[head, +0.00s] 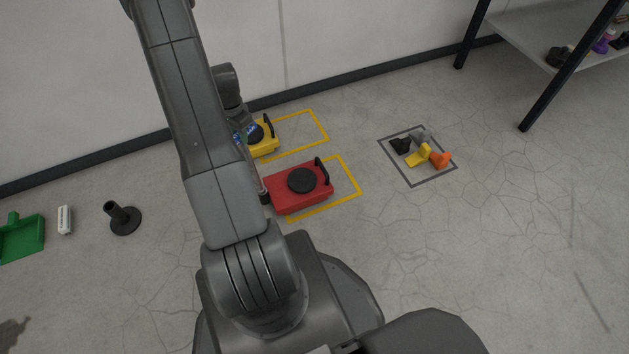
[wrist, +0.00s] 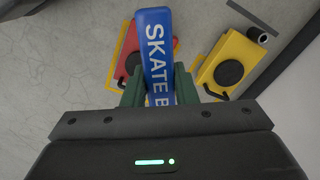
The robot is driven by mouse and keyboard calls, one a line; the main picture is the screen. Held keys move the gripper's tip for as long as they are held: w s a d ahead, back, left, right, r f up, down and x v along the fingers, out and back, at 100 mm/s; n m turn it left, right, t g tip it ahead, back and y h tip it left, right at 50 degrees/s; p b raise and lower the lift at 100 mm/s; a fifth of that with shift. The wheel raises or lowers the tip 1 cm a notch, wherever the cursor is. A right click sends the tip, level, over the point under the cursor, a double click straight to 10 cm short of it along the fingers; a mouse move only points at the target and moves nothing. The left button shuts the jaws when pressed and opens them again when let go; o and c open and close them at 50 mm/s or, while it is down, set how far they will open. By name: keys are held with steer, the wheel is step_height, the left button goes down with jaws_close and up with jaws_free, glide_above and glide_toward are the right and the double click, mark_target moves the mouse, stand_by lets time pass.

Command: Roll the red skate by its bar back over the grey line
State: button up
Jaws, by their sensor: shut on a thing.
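The red skate (head: 287,201) stands on the floor in a yellow outline, with a round black pad on top and a black bar (head: 322,171) at its right end. In the wrist view the red skate (wrist: 129,42) is partly hidden behind a blue plate (wrist: 158,45) lettered "SKATE B", cut off below. My gripper (wrist: 160,93) is shut on this blue plate, its green fingers on either side. The plate also shows in the head view (head: 252,131), beside my arm. The gripper is not on the red skate's bar. I cannot pick out the grey line for certain.
A yellow skate (head: 264,148) stands behind the red one, near the wall. Right of them, a grey floor square (head: 415,185) holds several small wedges. A black stand (head: 125,220) and a green dustpan (head: 22,238) lie left. A shelf (head: 535,40) stands back right. Floor at right is clear.

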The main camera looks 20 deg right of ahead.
steer(key=a, duration=0.7)
steer(key=shift+a, duration=0.35)
stand_by(0.4)
steer(key=a+b, duration=0.1)
steer(key=a, duration=0.9)
stand_by(1.1)
steer(key=shift+w+a+r, duration=0.1)
steer(key=a, duration=1)
stand_by(1.0)
